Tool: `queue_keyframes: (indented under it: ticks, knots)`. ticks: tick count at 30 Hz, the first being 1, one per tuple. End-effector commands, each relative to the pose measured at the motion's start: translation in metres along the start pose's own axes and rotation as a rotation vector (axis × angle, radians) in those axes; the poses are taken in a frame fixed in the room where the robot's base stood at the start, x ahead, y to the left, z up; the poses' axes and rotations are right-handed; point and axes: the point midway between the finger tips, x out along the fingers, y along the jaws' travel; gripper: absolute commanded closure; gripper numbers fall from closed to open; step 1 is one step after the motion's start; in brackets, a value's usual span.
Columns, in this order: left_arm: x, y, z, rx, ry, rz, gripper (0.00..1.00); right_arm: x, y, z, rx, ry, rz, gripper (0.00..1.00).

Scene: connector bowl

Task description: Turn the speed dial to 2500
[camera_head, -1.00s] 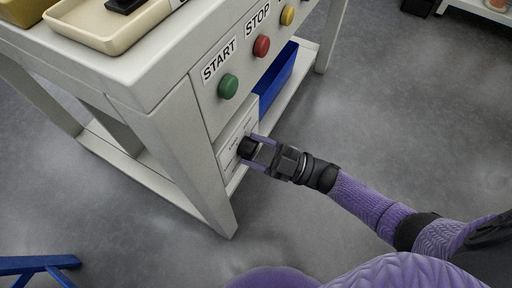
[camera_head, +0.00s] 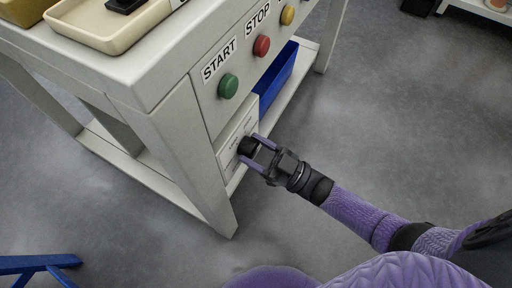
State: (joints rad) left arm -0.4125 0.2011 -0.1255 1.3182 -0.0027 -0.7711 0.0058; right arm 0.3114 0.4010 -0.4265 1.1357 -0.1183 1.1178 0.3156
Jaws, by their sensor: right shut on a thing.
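The speed dial is a black knob (camera_head: 248,146) on a white panel (camera_head: 233,133) low on the workbench's front, below the green START button. My right gripper (camera_head: 253,149) reaches it from the lower right, with its two purple fingers shut on either side of the knob. The numbers around the dial are too small to read, and the gripper hides part of the scale. My left gripper is not in view.
The green START button (camera_head: 228,86), red STOP button (camera_head: 261,46) and a yellow button (camera_head: 287,15) sit above on the bench front. A blue bin (camera_head: 277,80) is right of the panel.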

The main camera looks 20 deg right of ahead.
Motion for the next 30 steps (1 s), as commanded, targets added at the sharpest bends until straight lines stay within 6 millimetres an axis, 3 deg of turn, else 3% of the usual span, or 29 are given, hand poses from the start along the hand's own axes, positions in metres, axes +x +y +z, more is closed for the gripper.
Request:
queue_keyframes:
  ticks: [9,10,15,23,26,30]
  knots:
    - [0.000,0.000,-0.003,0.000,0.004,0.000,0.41,0.000,0.000,0.000,0.003,-0.002,0.001,0.98]
    - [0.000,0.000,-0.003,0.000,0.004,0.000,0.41,0.000,0.000,0.000,0.003,-0.002,0.001,0.35]
    - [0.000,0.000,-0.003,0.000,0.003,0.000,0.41,0.000,0.000,0.000,0.002,-0.001,0.000,0.04]
    - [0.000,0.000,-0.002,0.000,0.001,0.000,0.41,-0.001,0.000,0.000,0.001,-0.001,0.000,0.04]
    - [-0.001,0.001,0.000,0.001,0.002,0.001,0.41,-0.015,0.000,0.001,0.001,-0.004,0.001,0.04]
    - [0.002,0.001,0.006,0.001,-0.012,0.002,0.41,-0.053,0.000,0.001,0.001,-0.007,0.001,0.04]
